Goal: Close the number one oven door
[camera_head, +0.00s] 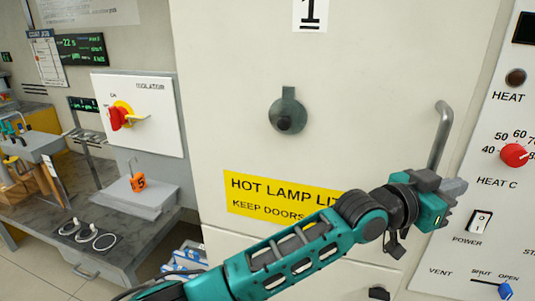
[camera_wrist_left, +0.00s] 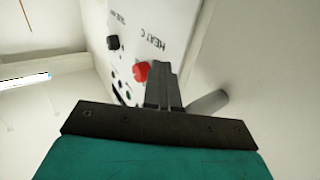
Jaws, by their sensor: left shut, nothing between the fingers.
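The number one oven door (camera_head: 230,110) is a large cream panel with a "1" label, a dark round fitting and a yellow hot lamp sign (camera_head: 265,196). Its grey bar handle (camera_head: 440,135) stands upright near the right edge. My left gripper (camera_head: 457,187) is shut and empty by the handle's lower end, in front of the door's right side. In the left wrist view, the shut fingers (camera_wrist_left: 164,85) point towards the control panel, with the handle (camera_wrist_left: 208,102) just right of them. I cannot tell whether they touch it. My arm hides the door's lower right part. My right gripper is not in view.
The control panel (camera_head: 500,155) with a red knob (camera_head: 514,155), power switch and blue vent slider stands right of the door. At left are a red isolator switch (camera_head: 122,115) and a grey bench (camera_head: 120,235) with rings and an orange tag "5".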

